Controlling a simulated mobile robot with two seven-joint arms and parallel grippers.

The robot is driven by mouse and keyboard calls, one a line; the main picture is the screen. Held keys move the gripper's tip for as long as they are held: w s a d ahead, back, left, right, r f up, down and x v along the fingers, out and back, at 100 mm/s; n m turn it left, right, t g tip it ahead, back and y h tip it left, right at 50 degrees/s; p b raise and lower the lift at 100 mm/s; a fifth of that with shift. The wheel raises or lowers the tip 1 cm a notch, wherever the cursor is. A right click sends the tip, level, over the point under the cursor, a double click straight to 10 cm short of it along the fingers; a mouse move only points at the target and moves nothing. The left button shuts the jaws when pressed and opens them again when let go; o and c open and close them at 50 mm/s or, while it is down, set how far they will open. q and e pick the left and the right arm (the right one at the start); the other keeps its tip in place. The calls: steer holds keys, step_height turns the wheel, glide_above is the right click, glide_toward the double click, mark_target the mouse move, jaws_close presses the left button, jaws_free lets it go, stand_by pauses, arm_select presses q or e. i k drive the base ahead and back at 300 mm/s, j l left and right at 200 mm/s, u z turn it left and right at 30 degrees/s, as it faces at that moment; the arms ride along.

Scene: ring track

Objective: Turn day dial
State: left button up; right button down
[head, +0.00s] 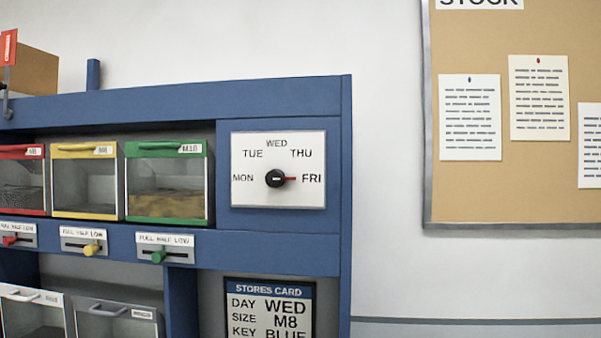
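The day dial (275,178) is a black round knob with a red pointer, on a white plate (245,195) set in the upper right of the blue rack. The plate reads MON, TUE, WED, THU and FRI in an arc. The red pointer points right, at FRI. The stores card (270,290) below the dial reads DAY WED, SIZE M8, KEY BLUE; its bottom is cut off by the frame edge. Neither of my grippers is in view.
Left of the dial are bins with red (22,180), yellow (85,182) and green (166,183) trim, with level sliders below. Clear-fronted bins sit at lower left. A corkboard (515,190) with papers hangs at right. The space before the dial looks clear.

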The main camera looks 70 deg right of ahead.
mark_target(276, 178)
steer(key=z, duration=2)
